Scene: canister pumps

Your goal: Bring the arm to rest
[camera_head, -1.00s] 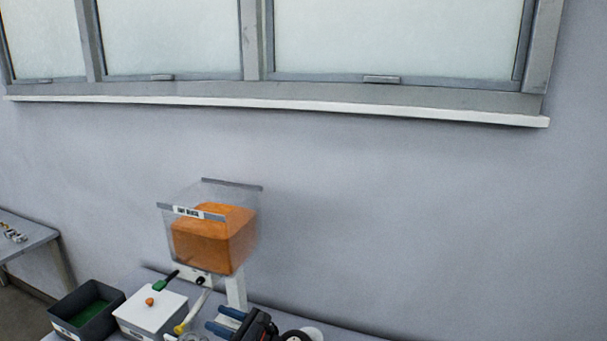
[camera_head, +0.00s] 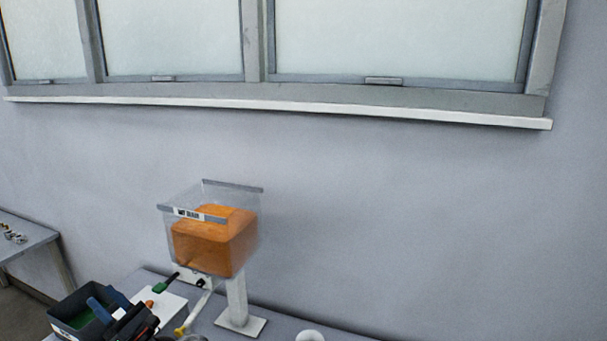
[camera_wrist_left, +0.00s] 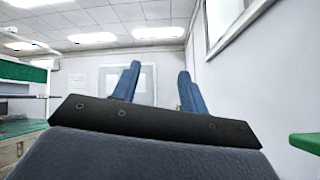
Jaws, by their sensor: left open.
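My left gripper (camera_head: 104,307) shows at the lower left of the head view, its blue fingers in front of the dark bin and the white box. In the left wrist view its two blue fingers (camera_wrist_left: 157,88) stand apart with nothing between them. It is open and empty. Most of my left arm is below the frame. My right gripper is in neither view.
A clear tank with orange contents (camera_head: 215,240) stands on a white post. A dark bin with a green bottom (camera_head: 64,316) and a white box (camera_head: 172,300) sit left of it. A side table (camera_head: 25,240) is far left. Wall space right of the tank is clear.

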